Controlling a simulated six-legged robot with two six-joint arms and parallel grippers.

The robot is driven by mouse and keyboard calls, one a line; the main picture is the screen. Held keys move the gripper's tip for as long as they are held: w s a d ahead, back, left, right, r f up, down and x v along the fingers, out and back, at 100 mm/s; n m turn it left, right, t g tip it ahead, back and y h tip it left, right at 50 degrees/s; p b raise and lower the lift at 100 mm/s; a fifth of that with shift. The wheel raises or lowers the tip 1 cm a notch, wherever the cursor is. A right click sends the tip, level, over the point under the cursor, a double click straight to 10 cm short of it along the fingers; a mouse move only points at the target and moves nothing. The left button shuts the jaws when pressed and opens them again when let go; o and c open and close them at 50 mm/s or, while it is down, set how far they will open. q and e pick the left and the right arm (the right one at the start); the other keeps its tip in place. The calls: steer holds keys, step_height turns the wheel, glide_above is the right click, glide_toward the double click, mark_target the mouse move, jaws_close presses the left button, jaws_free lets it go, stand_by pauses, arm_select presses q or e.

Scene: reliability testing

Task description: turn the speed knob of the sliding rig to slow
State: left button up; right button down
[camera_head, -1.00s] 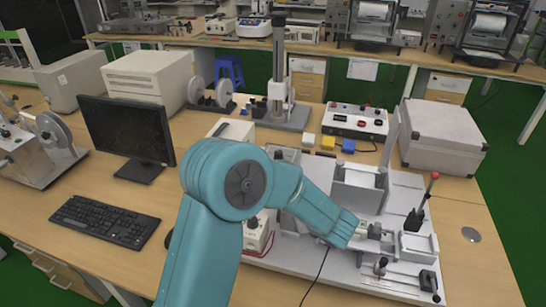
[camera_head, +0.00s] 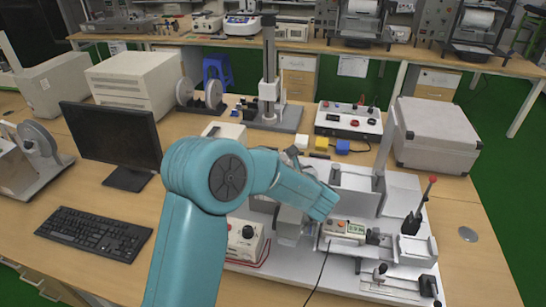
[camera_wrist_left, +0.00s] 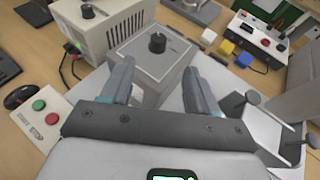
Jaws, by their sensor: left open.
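In the left wrist view a grey box (camera_wrist_left: 150,72) with a black round knob (camera_wrist_left: 157,42) on its top lies straight ahead. My left gripper (camera_wrist_left: 158,68) is open, its fingers apart on either side of the box in the picture. The knob appears just beyond the fingertips, with no visible contact. Its setting is not readable. In the head view my teal left arm hides the gripper's fingertips. The sliding rig's white base plate (camera_head: 310,281) lies under and right of the arm. My right gripper does not show.
A second box (camera_wrist_left: 112,25) with a black knob stands upper left in the wrist view. A panel with red and green buttons (camera_wrist_left: 45,112) lies left. A red-tipped lever (camera_head: 420,207) stands on the rig's right. A monitor (camera_head: 110,140) and keyboard (camera_head: 95,234) are left.

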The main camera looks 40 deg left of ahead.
arm_select(q)
steer(key=p+x, duration=0.3)
steer(key=x, duration=0.8)
steer(key=shift+a, duration=0.2)
steer(key=shift+w+a+f, duration=0.15)
steer(key=shift+a+f, duration=0.2)
steer(key=shift+a, duration=0.05)
steer(key=shift+d, duration=0.1)
